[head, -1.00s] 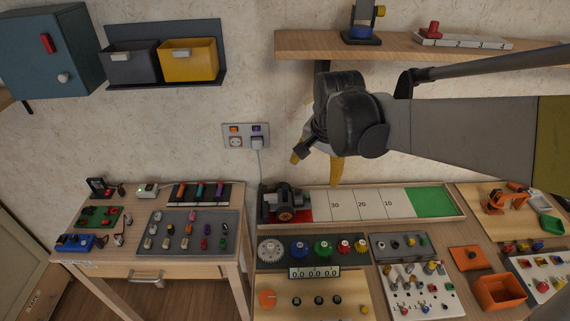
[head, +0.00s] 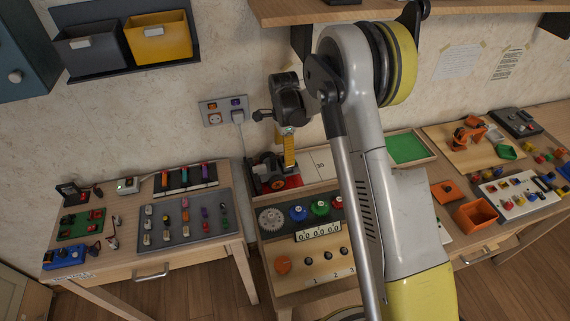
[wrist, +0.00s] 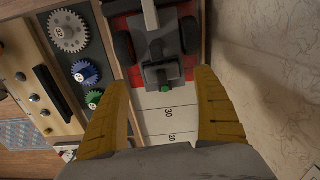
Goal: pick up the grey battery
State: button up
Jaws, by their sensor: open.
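My gripper (head: 289,150) hangs in front of the wall, above the toy vehicle (head: 264,170) at the left end of the marked track. In the wrist view its two yellow fingers (wrist: 159,82) are spread apart, with nothing held between them. The dark grey vehicle (wrist: 157,40) lies beyond and between the fingertips there, with a small green knob at its near end. I cannot tell for sure which thing is the grey battery. Several small grey, orange and purple pieces stand on a grey board (head: 160,237) on the left table, too small to tell apart.
The track (head: 320,166) has a red left end and a green right end (head: 406,148). Gears (head: 271,219) stand in front of it. A wall socket (head: 217,112) with a plugged cable is behind. My arm hides the track's middle. An orange bin (head: 475,215) is right.

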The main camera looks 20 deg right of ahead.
jog(key=f, duration=0.1)
jog(key=f+b, duration=0.1)
jog(key=f, duration=0.1)
jog(key=f+b, duration=0.1)
jog(key=f, duration=0.1)
jog(key=shift+w+d+f, duration=0.2)
jog(key=shift+d+f, duration=0.05)
jog(key=shift+r, duration=0.1)
jog(key=c, duration=1.3)
jog(key=shift+r, duration=0.1)
notch_tip(320, 180, up, 4)
jog(key=shift+f+p, duration=0.2)
jog(key=shift+p, duration=0.7)
jog(key=s, duration=0.6)
jog(key=s+p, duration=0.1)
jog(key=s, duration=0.5)
jog(key=s+d+p, duration=0.1)
jog(key=s, duration=0.5)
jog(key=shift+f, duration=0.15)
